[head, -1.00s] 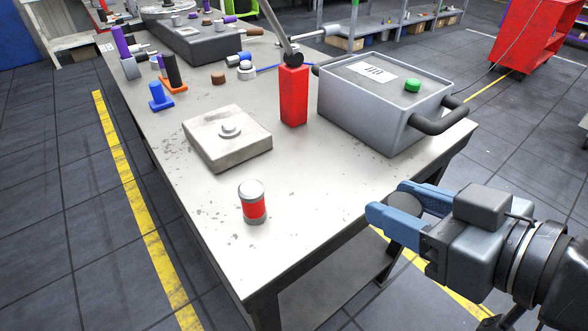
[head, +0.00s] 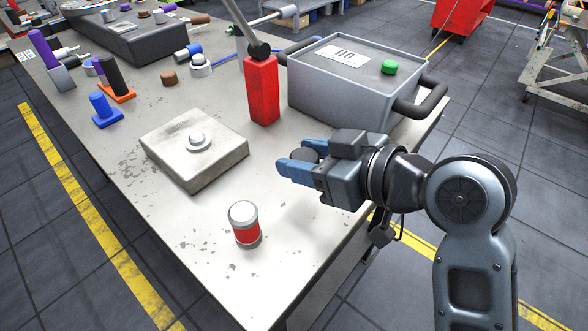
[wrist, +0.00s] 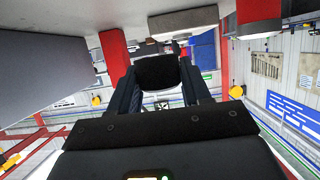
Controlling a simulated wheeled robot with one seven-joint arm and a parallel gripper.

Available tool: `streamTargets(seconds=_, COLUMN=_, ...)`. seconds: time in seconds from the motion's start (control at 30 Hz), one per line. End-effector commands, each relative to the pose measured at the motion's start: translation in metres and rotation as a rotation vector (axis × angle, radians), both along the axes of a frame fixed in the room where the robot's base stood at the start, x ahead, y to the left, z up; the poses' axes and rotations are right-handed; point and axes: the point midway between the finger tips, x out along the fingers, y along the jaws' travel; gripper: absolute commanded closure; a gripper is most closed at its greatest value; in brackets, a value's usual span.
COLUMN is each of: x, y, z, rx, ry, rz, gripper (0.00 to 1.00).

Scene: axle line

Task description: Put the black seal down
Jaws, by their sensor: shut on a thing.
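The black seal is a dark round piece (head: 303,155) between the blue fingertips of my gripper (head: 296,163). It also shows as a black block in the wrist view (wrist: 158,72), held between the two fingers. My gripper is shut on it and reaches over the right part of the worktable (head: 300,250), above the top and apart from it. A pale square block with a round knob (head: 195,150) stands to the left of my gripper. A red and grey cylinder (head: 245,225) stands below left of it.
A grey box with a green button and black handles (head: 340,85) stands just behind my gripper. A red post (head: 263,90) with a grey rod rises beside it. Small coloured parts and a dark tray (head: 140,40) fill the far end. The table's near end is mostly clear.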

Motion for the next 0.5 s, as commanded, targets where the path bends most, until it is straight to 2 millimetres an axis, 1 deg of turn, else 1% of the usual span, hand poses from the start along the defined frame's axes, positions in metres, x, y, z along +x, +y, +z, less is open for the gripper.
streamTargets(seconds=0.03, x=0.008, y=0.005, z=-0.005, rx=-0.001, ry=0.001, rz=0.001, gripper=0.81)
streamTargets(seconds=0.1, x=0.016, y=0.010, z=-0.011, rx=-0.001, ry=0.001, rz=0.001, gripper=0.81)
streamTargets(seconds=0.2, x=0.023, y=0.015, z=-0.016, rx=0.000, ry=0.000, rz=0.001, gripper=0.81)
streamTargets(seconds=0.37, x=0.027, y=0.017, z=-0.023, rx=0.000, ry=0.000, rz=0.001, gripper=0.81)
streamTargets(seconds=0.5, x=0.026, y=0.016, z=-0.042, rx=-0.001, ry=0.004, rz=0.000, gripper=0.81)
